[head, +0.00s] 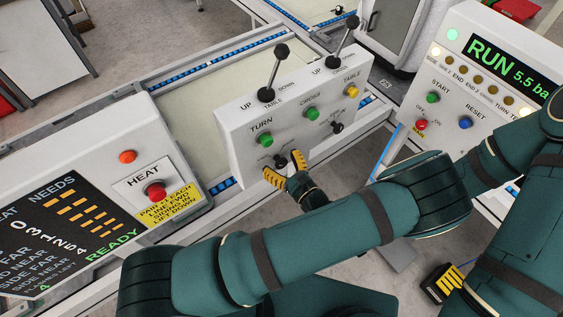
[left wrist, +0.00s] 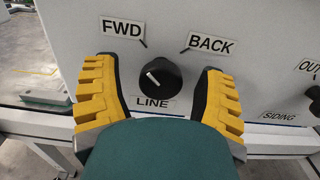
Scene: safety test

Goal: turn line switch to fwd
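The line switch is a black knob (left wrist: 160,77) in the left wrist view. It sits above a LINE label, with FWD at its upper left and BACK at its upper right. Its white mark slants toward the upper left. My left gripper (left wrist: 158,95) is open, with one yellow-padded finger on each side of the knob and visible gaps between. In the head view my left gripper (head: 285,171) is at the lower face of the white control box (head: 235,150), partly covering the knob. A black and yellow part (head: 443,283) at lower right looks like my right gripper; its finger state is unclear.
A siding knob (head: 337,127) is to the right on the same box. Two black levers (head: 267,93) (head: 343,42) rise from its top. A HEAT panel (head: 150,180) is at left. A RUN panel (head: 480,75) with buttons is at right.

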